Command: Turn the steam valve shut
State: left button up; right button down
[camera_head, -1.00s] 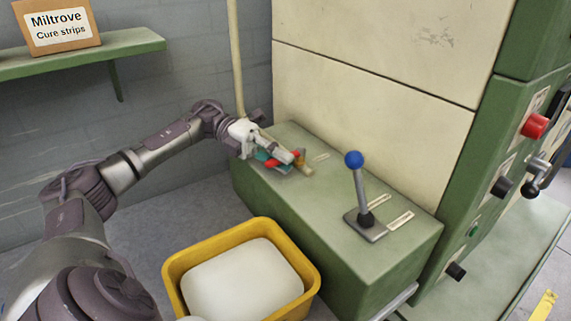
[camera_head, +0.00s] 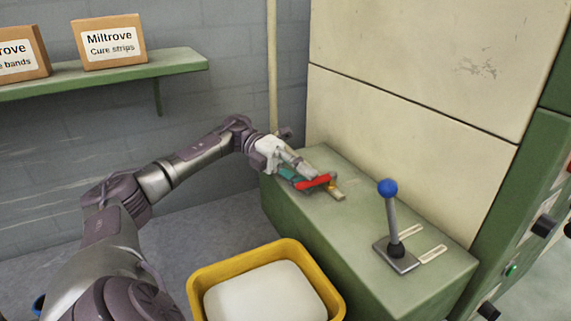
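The valve with a red lever handle (camera_head: 316,181) and a brass-coloured pipe end (camera_head: 337,193) sits on top of the green cabinet (camera_head: 350,250), towards its far left end. The red handle lies at a slant, its right end higher in the picture. My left gripper (camera_head: 303,169) reaches over from the left, right at the valve. Its fingers overlap the handle's near end in the picture; I cannot tell whether they touch it or are closed. A teal piece (camera_head: 288,175) shows beneath the fingers, partly hidden. My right gripper is not in view.
A blue-knobbed lever (camera_head: 388,188) stands upright on the cabinet, right of the valve. A yellow bin (camera_head: 200,285) with white contents stands in front. A thin vertical pipe (camera_head: 272,70) rises behind my wrist. A shelf (camera_head: 180,62) with boxes is at upper left.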

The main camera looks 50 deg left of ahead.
pick_arm(q)
jog(key=v, duration=1)
jog(key=shift+d+f, duration=0.15)
